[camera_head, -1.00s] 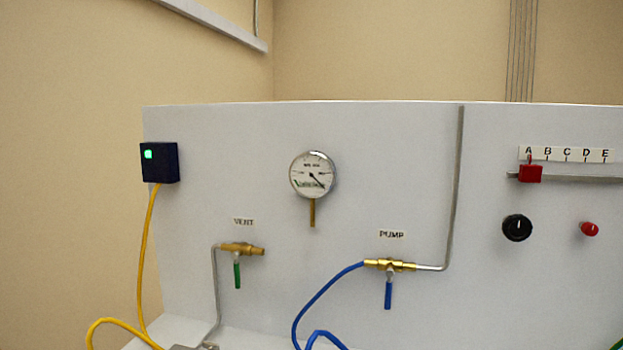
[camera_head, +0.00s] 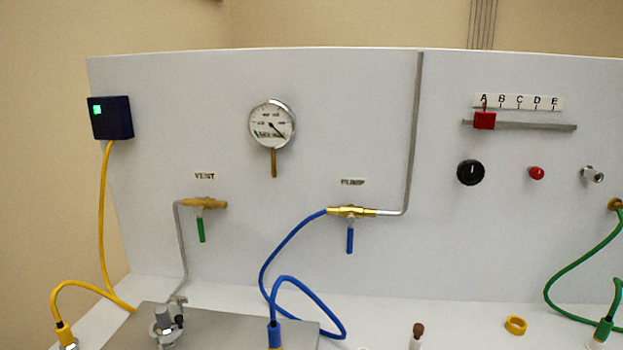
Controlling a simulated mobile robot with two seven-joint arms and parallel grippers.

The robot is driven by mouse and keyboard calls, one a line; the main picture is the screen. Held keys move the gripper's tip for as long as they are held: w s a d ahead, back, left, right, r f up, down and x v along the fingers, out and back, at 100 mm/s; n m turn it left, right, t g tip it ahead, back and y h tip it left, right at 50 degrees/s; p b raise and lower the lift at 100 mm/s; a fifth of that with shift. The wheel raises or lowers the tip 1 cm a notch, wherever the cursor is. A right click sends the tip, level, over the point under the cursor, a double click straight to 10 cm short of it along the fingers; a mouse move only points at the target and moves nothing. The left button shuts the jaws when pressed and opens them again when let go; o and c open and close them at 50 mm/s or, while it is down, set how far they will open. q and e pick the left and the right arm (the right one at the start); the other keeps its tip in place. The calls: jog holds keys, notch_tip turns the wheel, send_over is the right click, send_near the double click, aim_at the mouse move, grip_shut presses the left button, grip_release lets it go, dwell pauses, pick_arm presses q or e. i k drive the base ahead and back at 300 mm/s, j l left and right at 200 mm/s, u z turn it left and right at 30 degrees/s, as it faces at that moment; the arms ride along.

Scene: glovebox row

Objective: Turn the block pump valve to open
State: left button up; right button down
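The pump valve (camera_head: 351,212) is a brass body on the white panel under the PUMP label (camera_head: 352,182). Its blue handle (camera_head: 350,241) hangs straight down, across the horizontal brass body. A blue hose (camera_head: 292,238) joins its left end and a grey pipe (camera_head: 413,135) its right end. The vent valve (camera_head: 204,203), with a green handle (camera_head: 201,230) pointing down, is to its left under its own label. A round gauge (camera_head: 272,125) is mounted above and between the two valves. Neither of my grippers is in view.
A metal plate (camera_head: 215,328) with fittings lies on the white bench at lower left. A yellow ring (camera_head: 515,325) and a brown-topped item (camera_head: 417,333) are at the front. A red slider (camera_head: 484,121), black knob (camera_head: 471,172) and red button (camera_head: 537,173) are at right. The panel around the pump valve is unobstructed.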

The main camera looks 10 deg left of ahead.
aim_at(350, 219)
jog(key=k+j+z, duration=0.15)
jog(key=j, duration=0.25)
jog(key=k+j+z, duration=0.15)
jog(key=j, duration=0.25)
jog(key=k+j+z, duration=0.3)
jog(key=k+j, duration=0.2)
jog(key=j, duration=0.2)
